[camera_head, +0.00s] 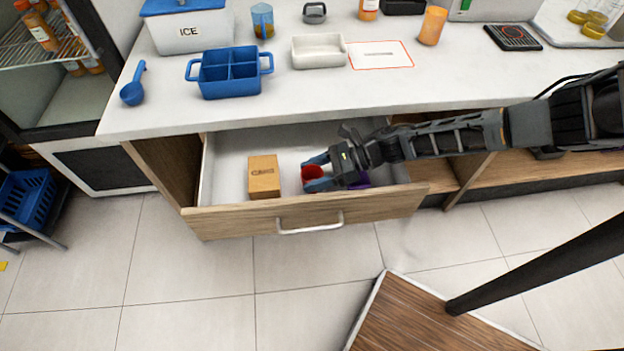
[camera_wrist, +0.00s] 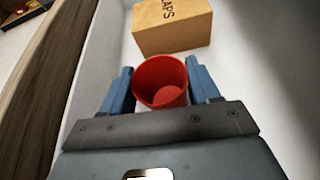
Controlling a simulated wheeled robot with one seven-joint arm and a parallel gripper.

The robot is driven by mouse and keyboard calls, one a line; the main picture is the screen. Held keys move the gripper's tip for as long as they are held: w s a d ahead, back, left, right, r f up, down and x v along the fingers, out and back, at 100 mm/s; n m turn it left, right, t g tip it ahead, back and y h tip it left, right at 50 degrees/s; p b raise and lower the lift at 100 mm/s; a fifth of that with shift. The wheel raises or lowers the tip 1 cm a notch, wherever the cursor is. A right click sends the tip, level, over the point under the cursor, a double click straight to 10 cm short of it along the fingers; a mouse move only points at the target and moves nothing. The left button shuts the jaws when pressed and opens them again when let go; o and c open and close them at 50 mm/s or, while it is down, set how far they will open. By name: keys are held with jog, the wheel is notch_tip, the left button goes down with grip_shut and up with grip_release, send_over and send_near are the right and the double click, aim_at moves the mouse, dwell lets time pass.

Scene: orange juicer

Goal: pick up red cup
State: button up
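The red cup (camera_head: 313,173) is in the open drawer (camera_head: 229,165) under the counter. In the wrist view the red cup (camera_wrist: 160,82) shows its round open mouth and empty inside. My gripper (camera_head: 317,171) is down in the drawer with its blue fingers on either side of the cup. In the wrist view my gripper (camera_wrist: 160,88) has its fingers apart, with the cup between them. The left finger shows a narrow gap to the cup; the right finger is very close to it, and I cannot tell if it touches.
A cardboard box (camera_head: 264,177) marked CAPS stands in the drawer left of the cup. A purple thing (camera_head: 361,179) is partly hidden by my gripper. The drawer's front panel (camera_head: 230,218) is close to my gripper. A blue divided tray (camera_head: 229,73) stands on the counter above.

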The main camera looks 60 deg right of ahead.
jog(key=c, duration=0.5)
jog(key=shift+r, duration=0.1)
